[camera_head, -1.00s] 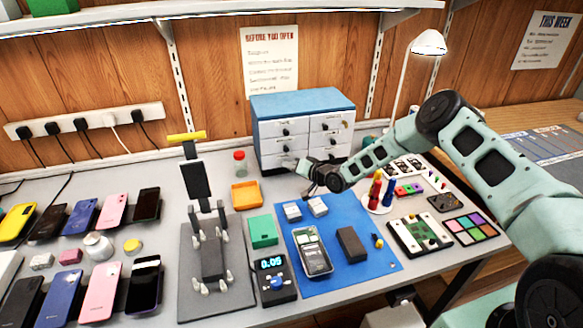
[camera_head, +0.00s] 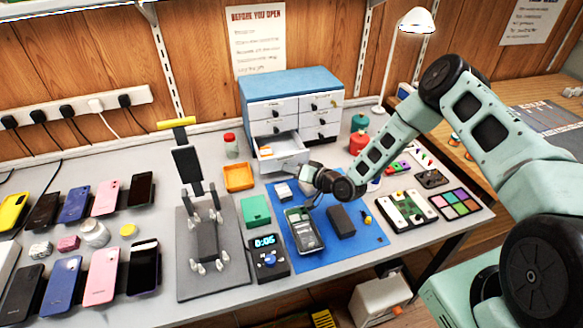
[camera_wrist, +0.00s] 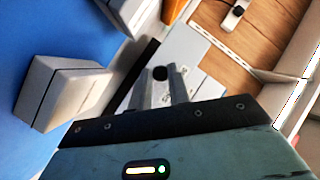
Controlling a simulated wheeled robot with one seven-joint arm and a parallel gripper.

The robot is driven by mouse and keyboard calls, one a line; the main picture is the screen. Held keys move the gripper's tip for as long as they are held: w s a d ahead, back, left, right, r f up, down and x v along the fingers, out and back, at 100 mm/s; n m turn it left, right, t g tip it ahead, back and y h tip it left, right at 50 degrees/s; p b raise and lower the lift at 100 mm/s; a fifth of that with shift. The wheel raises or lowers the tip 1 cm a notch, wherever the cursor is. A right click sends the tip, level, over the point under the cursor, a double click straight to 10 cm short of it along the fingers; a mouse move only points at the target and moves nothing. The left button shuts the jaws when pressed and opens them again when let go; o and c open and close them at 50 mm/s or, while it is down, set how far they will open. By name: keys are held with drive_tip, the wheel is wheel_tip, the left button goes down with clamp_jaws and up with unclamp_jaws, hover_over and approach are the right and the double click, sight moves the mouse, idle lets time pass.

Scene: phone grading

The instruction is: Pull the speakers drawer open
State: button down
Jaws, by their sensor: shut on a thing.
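The small drawer cabinet (camera_head: 291,92) has a blue top and white drawer fronts with dark knobs, and stands at the back of the bench. Its bottom left drawer (camera_head: 284,163) is pulled out, with its inside and some small items showing. Its label is too small to read. My gripper (camera_head: 304,174) is at the front of this open drawer. In the wrist view, my two fingers (camera_wrist: 161,88) are shut on the dark drawer knob (camera_wrist: 160,73), and the pale drawer front lies behind it.
A blue mat (camera_head: 304,259) in front of the drawer holds a phone (camera_head: 303,230), a dark block (camera_head: 341,222) and small pale boxes. An orange tray (camera_head: 239,177) is left of the drawer. A phone stand (camera_head: 188,172) is farther left.

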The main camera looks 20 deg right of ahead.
drive_tip(key=c, duration=1.3)
unclamp_jaws()
drive_tip(key=b+v, duration=0.3)
drive_tip(key=v, duration=1.4)
drive_tip(key=shift+s+d, duration=0.1)
drive_tip(key=shift+d, duration=0.05)
drive_tip(key=shift+r, duration=0.1)
drive_tip(key=s+a+r+n+g+h, duration=0.35)
drive_tip(key=a+r+n+g, duration=0.4)
drive_tip(key=a, duration=0.35)
drive_tip(key=s+a+r+n+g+h, duration=0.1)
drive_tip(key=s+r, duration=0.3)
drive_tip(key=s, duration=0.4)
drive_tip(key=s+a+r+n+g+h, duration=0.1)
drive_tip(key=s+r, duration=0.3)
drive_tip(key=s, duration=0.4)
drive_tip(key=s+a+r+n+g+h, duration=0.1)
drive_tip(key=s+a+r+g, duration=0.2)
drive_tip(key=s+r, duration=0.2)
drive_tip(key=shift+s+a+r+h, duration=0.1)
drive_tip(key=shift+s+h, duration=0.1)
drive_tip(key=shift+s, duration=0.55)
drive_tip(key=shift+s+a+h, duration=0.1)
drive_tip(key=shift+s+h, duration=0.05)
drive_tip(key=shift+s, duration=0.65)
